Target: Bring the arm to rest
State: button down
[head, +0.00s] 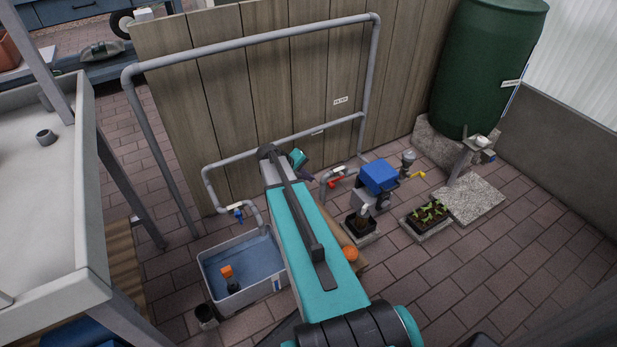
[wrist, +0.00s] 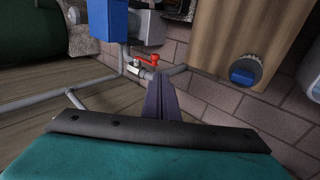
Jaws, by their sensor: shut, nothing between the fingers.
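My gripper (head: 308,177) is at the far end of my teal arm, which reaches forward over the floor between the water tub and the blue pump. The arm hides part of the gripper in the head view. In the wrist view, the dark purple fingers (wrist: 158,84) are together with nothing between them. A red valve handle (wrist: 148,58) shows just beyond the fingertips in that view; I cannot tell the gap.
A grey tub (head: 240,298) with water stands left of my arm. A pump with a blue top (head: 379,176), a planter (head: 427,217) and a green barrel (head: 487,65) stand to the right. Grey pipes (head: 250,42) run along the wooden fence (head: 240,90). Brick floor (head: 500,270) is clear at right.

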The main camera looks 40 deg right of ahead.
jog(key=s+a+r+n+y+p, duration=0.1)
jog(key=s+a+n+p, duration=0.1)
jog(key=a+p, duration=0.7)
jog(key=s+a+n+y+p, duration=0.1)
jog(key=s+a+p, duration=0.2)
jog(key=a+p, duration=0.6)
jog(key=s+a+r+g+y+p, duration=0.2)
jog(key=s+a+y+p, duration=0.1)
jog(key=s+a, duration=0.9)
jog(key=s+a+r+g+y+p, duration=0.1)
jog(key=s+a+p, duration=0.5)
jog(key=s+a, duration=0.6)
jog(key=shift+s+a+r+m+g+y, duration=0.3)
jog(key=shift+a+r+g+y, duration=0.1)
jog(key=shift+a+g+y, duration=0.4)
jog(key=shift+w+d, duration=0.1)
jog(key=shift+d, duration=0.1)
